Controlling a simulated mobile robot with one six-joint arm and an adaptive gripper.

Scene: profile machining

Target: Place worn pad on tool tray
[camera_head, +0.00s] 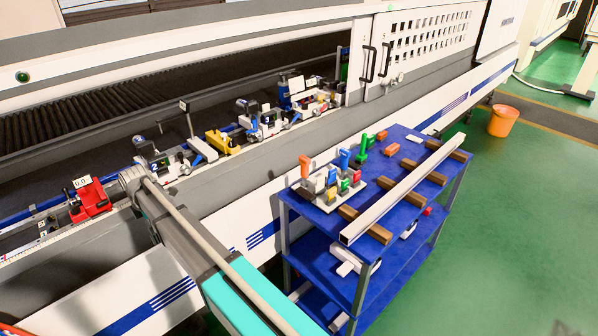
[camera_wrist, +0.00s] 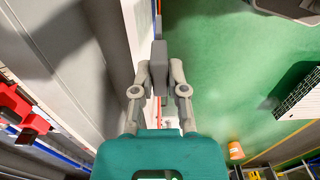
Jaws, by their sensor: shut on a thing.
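In the wrist view my gripper (camera_wrist: 160,86) is shut on a dark grey block, the worn pad (camera_wrist: 159,58), which stands out beyond the fingertips. In the head view my arm crosses the lower left, and I cannot make out the fingers or the pad there. A pale tray (camera_head: 326,203) with several coloured tools stands on the blue top of a cart, to the right of my arm. I cannot tell for sure whether it is the tool tray.
The blue cart (camera_head: 300,207) also carries a long white profile (camera_head: 400,190) on brown blocks. The machine (camera_head: 230,185) runs along the left with a red clamp (camera_head: 90,200) and several fixtures. An orange bucket (camera_head: 503,120) stands on the open green floor.

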